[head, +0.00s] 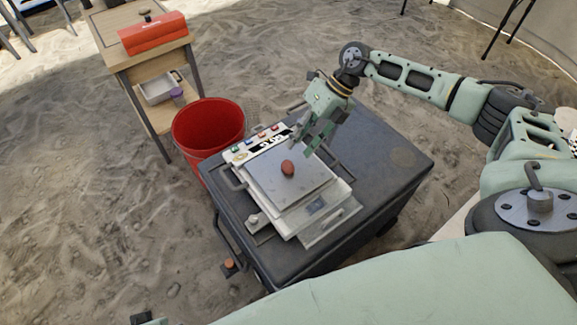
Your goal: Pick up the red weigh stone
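The red weigh stone (288,168) is a small reddish-brown lump. It rests on the light metal plate of a scale (319,180), which stands on a dark case (390,160). My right gripper (308,137) reaches in from the upper right and points down over the far side of the plate. Its green fingers look apart, with nothing between them. It is just behind the stone in the picture and seems not to touch it. The stone is fully visible. My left gripper does not show clearly.
A red bucket (208,126) stands left of the case. Behind it is a small table (112,28) bearing an orange-red box (154,34); its lower shelf holds a white tray (156,90) and a purple cup (177,95). Sandy ground is open at the left.

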